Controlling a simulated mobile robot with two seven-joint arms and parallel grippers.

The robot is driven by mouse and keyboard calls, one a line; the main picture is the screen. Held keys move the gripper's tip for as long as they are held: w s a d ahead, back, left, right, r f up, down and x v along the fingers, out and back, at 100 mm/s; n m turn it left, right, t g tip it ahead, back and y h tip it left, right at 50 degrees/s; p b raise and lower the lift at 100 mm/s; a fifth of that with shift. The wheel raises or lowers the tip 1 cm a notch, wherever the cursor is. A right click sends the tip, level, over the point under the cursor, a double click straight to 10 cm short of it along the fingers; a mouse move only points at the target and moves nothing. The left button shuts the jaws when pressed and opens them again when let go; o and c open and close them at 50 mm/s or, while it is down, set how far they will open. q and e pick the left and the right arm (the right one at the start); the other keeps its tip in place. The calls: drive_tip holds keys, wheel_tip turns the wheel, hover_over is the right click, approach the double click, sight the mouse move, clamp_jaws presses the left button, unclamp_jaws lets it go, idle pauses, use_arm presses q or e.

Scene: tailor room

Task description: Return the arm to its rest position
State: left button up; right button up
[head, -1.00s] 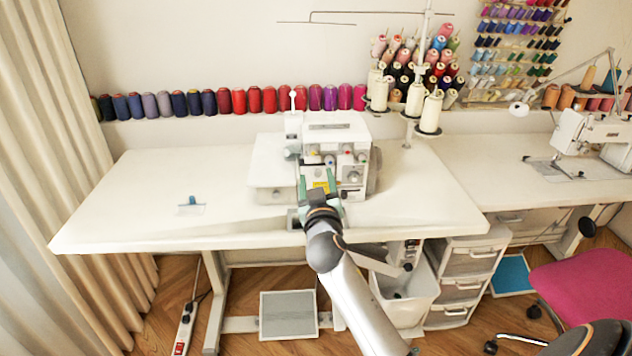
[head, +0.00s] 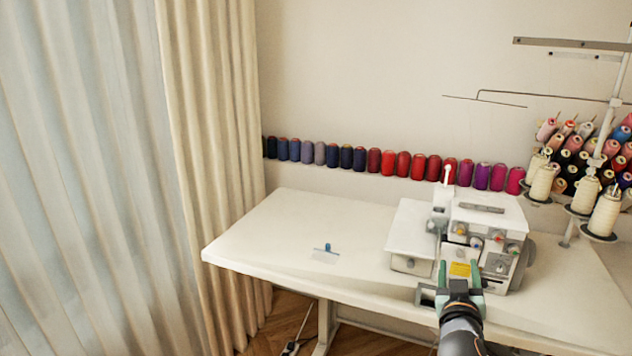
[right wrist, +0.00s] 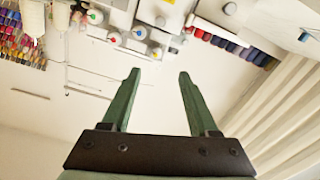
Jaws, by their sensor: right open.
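My right gripper (head: 459,278) is at the front edge of the white table, just in front of the white overlock sewing machine (head: 482,219). Its two green fingers are apart with nothing between them. In the right wrist view the open fingers (right wrist: 158,80) show with the machine's coloured dials (right wrist: 138,33) beyond them. I cannot tell whether a finger touches the machine. My right arm comes in from the bottom edge of the head view. My left gripper is out of view.
A white table (head: 290,225) bears the machine and a small clear piece with a blue part (head: 326,254). Thread spools (head: 404,163) line the wall behind, and thread cones (head: 585,195) stand at the right. Curtains (head: 215,150) hang at the left. The table's left half is mostly clear.

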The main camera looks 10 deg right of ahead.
drive_tip(key=s+a+f+n+g+y+p, duration=0.1)
drive_tip(key=s+a+f+n+y+p, duration=0.15)
drive_tip(key=s+a+f, duration=0.4)
drive_tip(key=s+a+f+n+g+y+p, duration=0.1)
drive_tip(key=s+a+f+g+y+p, duration=0.2)
drive_tip(key=f, duration=0.6)
drive_tip(key=s+a+f+g+y+p, duration=0.1)
drive_tip(key=s+a+f, duration=0.3)
drive_tip(key=s, duration=0.6)
drive_tip(key=s+a+f+n+g+y+p, duration=0.1)
drive_tip(key=s+a+f+y, duration=0.2)
drive_tip(key=s+a, duration=0.3)
drive_tip(key=s+y, duration=0.1)
drive_tip(key=s, duration=0.2)
drive_tip(key=shift+s+a+f, duration=0.15)
drive_tip(key=shift+s+f, duration=0.2)
drive_tip(key=shift+f, duration=0.05)
drive_tip(key=shift+y, duration=0.25)
